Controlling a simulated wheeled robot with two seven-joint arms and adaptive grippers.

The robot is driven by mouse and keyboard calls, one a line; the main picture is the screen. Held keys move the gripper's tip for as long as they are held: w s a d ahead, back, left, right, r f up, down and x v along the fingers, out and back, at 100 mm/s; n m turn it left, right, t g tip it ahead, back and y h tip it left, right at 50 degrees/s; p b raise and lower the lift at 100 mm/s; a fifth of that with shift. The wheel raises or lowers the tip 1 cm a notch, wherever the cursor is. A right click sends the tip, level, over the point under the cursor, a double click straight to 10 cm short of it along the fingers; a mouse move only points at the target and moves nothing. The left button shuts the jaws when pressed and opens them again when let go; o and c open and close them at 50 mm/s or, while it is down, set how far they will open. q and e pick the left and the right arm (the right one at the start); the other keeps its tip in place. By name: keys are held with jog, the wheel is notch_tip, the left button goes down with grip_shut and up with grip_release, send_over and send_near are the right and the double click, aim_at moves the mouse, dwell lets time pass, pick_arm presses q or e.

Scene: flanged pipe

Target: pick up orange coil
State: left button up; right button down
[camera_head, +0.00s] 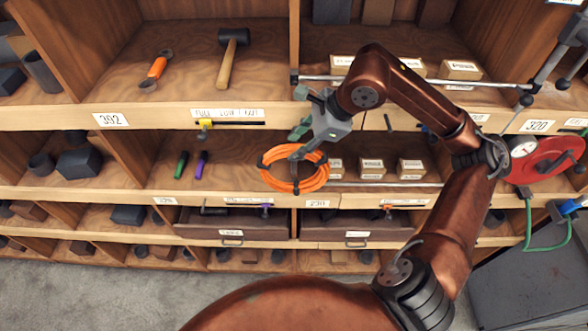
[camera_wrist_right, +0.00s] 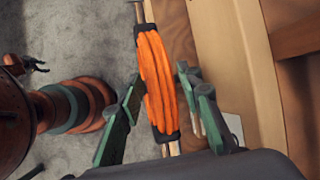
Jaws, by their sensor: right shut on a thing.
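The orange coil (camera_head: 268,178) is a ring of cable with dark ties. It is in front of the middle shelf in the head view, and I cannot tell if it touches the shelf. My right gripper (camera_head: 298,153) reaches down to the upper side of the ring and is shut on it. In the right wrist view the coil (camera_wrist_right: 157,75) shows nearly edge-on, between the two green fingers. My left gripper does not show in the head view.
Shelf uprights and the upper shelf edge (camera_head: 60,117) stand close to my right arm. A hammer (camera_head: 230,52) and an orange-handled tool (camera_head: 157,68) lie above. Green and purple markers (camera_head: 200,165) lie left of the coil, and small boxes (camera_head: 372,168) right. A red reel (camera_head: 548,160) is far right.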

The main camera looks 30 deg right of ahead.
jog(key=shift+w+r, duration=0.1)
jog(key=shift+r, duration=0.05)
jog(key=shift+r+b, duration=0.35)
jog(key=shift+r, duration=1.25)
jog(key=shift+s+a, duration=0.1)
jog(key=shift+s, duration=0.1)
jog(key=s+a+b, duration=0.2)
jog(key=s+a, duration=0.7)
jog(key=s, duration=0.6)
jog(key=shift+a, duration=0.15)
jog(key=shift+r, duration=0.1)
